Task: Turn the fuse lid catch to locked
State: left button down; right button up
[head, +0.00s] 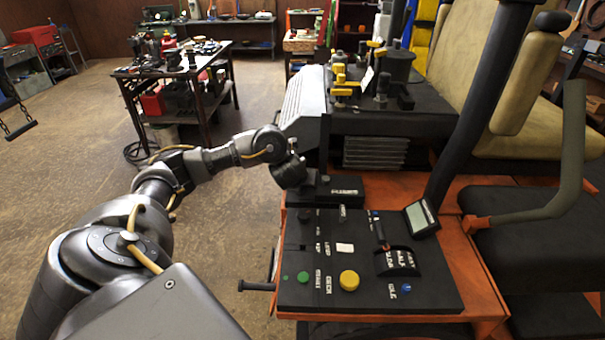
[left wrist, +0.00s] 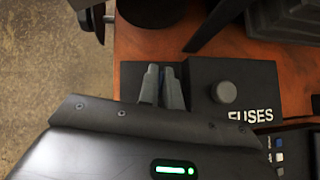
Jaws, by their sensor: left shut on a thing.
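The black fuse box (left wrist: 205,72), lettered FUSES in white, stands on the orange deck in the left wrist view. It also shows in the head view (head: 347,188), behind the control panel. A round grey knob (left wrist: 223,92) sits on its top, to the right of my fingers and apart from them. My left gripper (left wrist: 162,80) is over the left part of the box, its fingers close together on a thin dark bluish piece, seemingly the catch. The fingers hide most of it, so I cannot tell which way it is turned. My right gripper is not in view.
The control panel (head: 440,290) with a yellow button (head: 349,280) and a green button (head: 303,277) lies in front of the fuse box. A small display (head: 420,217) and a dark post (head: 480,110) stand to the right. Open floor is at left.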

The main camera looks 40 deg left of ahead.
pick_arm(q)
jog(key=shift+r+n+y, duration=0.1)
jog(key=shift+n+y, duration=0.2)
jog(key=shift+n, duration=0.2)
jog(key=c, duration=1.6)
grip_release()
jog(key=shift+w, duration=0.1)
